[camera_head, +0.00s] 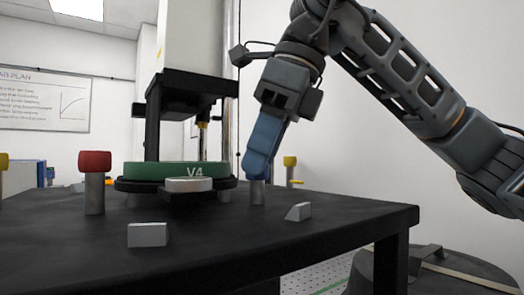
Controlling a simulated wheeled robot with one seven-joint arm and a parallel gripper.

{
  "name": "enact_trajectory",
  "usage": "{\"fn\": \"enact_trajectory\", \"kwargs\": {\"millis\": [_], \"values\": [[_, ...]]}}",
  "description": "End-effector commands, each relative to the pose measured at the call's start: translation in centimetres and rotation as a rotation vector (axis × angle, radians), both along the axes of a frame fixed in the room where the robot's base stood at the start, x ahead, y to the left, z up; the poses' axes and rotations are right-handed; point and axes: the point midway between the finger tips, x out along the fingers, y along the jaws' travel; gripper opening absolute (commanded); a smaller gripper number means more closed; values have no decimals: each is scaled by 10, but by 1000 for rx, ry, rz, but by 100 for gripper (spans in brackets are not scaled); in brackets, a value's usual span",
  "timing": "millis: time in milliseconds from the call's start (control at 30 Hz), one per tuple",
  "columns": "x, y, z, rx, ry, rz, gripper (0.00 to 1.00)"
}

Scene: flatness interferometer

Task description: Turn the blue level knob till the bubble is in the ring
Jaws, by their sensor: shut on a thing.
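The blue level knob (257,171) tops a short grey post (257,191) near the right side of the black table. My gripper (259,163) reaches down to it from above, slightly tilted, and is shut on it. The blue fingers and the blue knob blend together, so the knob's edges are hard to make out. A pale round disc (189,185) sits at the front of the green V4 stage, left of the knob. It is seen almost edge-on. No bubble or ring can be made out.
A red knob (95,161) stands on a post at left, and a yellow knob (290,161) stands behind my gripper at right. Small grey blocks (147,235) (298,212) lie on the black table (230,245). A black-framed instrument column (190,85) rises behind the stage.

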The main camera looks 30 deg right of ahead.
Motion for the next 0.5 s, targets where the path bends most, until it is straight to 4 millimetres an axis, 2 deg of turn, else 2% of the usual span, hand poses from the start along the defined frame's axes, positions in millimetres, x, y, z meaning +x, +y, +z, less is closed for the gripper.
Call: {"fn": "enact_trajectory", "kwargs": {"millis": [267, 500], "values": [[0, 0, 0, 0, 0, 20, 2], [1, -1, 1, 0, 2, 130, 2]]}}
